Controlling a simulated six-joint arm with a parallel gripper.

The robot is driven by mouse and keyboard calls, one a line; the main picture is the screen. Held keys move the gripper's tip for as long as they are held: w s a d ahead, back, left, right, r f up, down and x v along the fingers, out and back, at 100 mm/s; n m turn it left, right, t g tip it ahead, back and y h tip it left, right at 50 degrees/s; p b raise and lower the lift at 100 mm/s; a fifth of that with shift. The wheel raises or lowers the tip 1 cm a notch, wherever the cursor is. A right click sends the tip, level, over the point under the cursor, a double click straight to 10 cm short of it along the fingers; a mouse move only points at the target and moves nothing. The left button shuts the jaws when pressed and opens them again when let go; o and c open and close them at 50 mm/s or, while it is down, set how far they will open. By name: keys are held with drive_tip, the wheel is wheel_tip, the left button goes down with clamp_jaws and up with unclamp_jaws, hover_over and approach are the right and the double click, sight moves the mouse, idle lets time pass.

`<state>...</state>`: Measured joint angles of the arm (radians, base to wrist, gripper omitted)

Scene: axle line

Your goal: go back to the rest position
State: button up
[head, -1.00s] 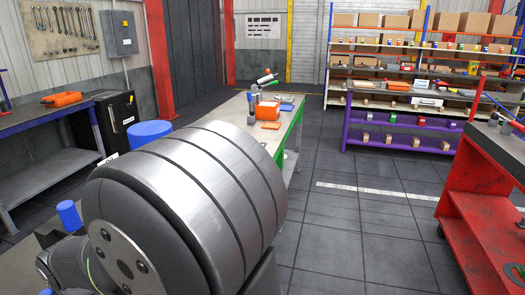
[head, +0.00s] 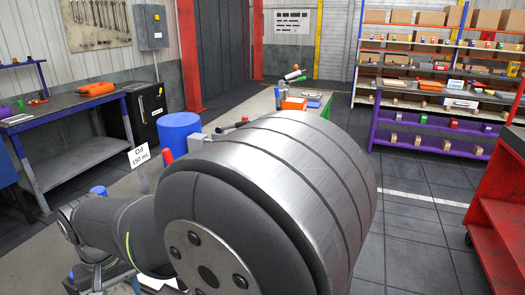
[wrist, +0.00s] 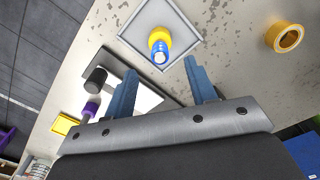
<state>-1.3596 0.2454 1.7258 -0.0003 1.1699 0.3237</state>
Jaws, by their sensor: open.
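My gripper (wrist: 161,72) shows in the wrist view with its two blue-grey fingers spread apart and nothing between them. It is over a pale, speckled worktop (wrist: 232,62). A yellow and blue bottle (wrist: 160,46) stands inside a square grey tray (wrist: 127,34), past the fingertips and apart from them. In the head view a large silver and dark part of my arm fills the lower middle, and the gripper is not visible there.
In the wrist view, a yellow ring (wrist: 284,37) lies right, and black (wrist: 96,79) and purple (wrist: 90,109) cylinders lie left. In the head view, an "Oil 150 ml" sign (head: 140,164) and blue drum (head: 179,134) stand behind my arm; a red cart (head: 500,215) is right.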

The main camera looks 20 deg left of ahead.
wheel_tip(320, 180, up, 3)
wheel_tip(320, 180, down, 12)
drive_tip(key=shift+f, duration=0.25)
drive_tip(key=r, duration=0.3)
drive_tip(key=w+d+r, duration=0.1)
drive_tip(key=r, duration=0.1)
drive_tip(key=shift+r, duration=0.2)
drive_tip(key=shift+w+d+r, duration=0.15)
idle(0.6)
